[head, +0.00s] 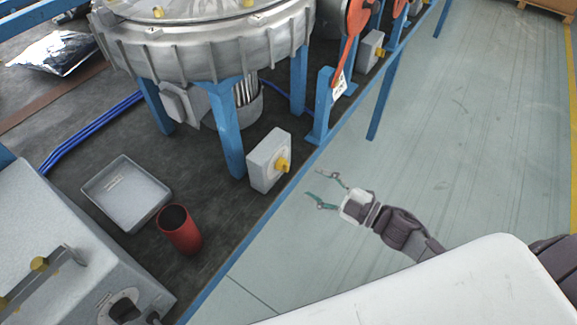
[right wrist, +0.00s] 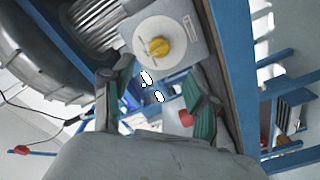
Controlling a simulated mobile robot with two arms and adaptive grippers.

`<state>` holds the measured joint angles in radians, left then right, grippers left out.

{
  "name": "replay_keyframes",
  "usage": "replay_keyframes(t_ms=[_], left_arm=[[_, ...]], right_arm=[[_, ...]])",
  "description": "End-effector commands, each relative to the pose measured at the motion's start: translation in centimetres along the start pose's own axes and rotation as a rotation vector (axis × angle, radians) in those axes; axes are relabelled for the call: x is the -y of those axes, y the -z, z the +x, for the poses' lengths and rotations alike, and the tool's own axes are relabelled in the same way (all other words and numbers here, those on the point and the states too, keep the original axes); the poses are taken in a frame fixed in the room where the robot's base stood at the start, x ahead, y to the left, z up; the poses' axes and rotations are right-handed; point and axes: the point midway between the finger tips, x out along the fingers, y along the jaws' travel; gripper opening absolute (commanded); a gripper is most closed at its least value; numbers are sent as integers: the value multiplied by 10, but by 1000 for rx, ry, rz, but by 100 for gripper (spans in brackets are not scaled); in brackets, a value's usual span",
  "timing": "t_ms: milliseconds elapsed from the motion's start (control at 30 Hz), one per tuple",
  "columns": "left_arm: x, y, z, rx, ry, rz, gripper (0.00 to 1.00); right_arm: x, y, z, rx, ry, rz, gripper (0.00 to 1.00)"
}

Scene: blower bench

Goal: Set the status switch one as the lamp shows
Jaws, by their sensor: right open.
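A grey switch box (head: 262,160) with a yellow knob (head: 283,164) stands by a blue post near the bench edge. In the right wrist view the yellow knob (right wrist: 160,49) sits on a round white dial on the box face (right wrist: 184,22), with small marks too fine to read. My right gripper (head: 321,184) is open and empty, out over the floor, to the right of the box and apart from it. In the right wrist view its teal fingers (right wrist: 160,100) are spread below the knob. I cannot make out a lit lamp. My left gripper is out of view.
A large grey blower (head: 205,45) stands on blue legs behind the box. A grey tray (head: 127,192) and a red cup (head: 180,230) sit left of it. Another switch box (head: 369,50) is farther back. The floor (head: 460,130) at right is clear.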

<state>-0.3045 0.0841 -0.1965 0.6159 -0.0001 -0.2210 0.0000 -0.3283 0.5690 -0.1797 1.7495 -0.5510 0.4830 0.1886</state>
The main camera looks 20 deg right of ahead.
Motion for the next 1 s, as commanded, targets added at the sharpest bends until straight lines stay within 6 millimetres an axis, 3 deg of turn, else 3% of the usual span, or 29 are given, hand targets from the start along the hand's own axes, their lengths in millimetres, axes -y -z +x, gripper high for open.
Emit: replay_keyframes(t_ms=[200, 400, 600, 867, 1000], left_arm=[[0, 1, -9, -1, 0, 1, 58], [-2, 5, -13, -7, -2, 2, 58], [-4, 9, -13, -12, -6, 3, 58], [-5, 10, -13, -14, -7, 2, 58], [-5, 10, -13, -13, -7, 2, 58]], right_arm=[[-3, 1, 49, 0, -3, 1, 59], [-1, 0, 78, 1, -2, 1, 59], [0, 0, 89, 2, 0, 1, 59], [0, -1, 90, 2, 0, 1, 59], [0, -1, 89, 2, 0, 1, 35]])
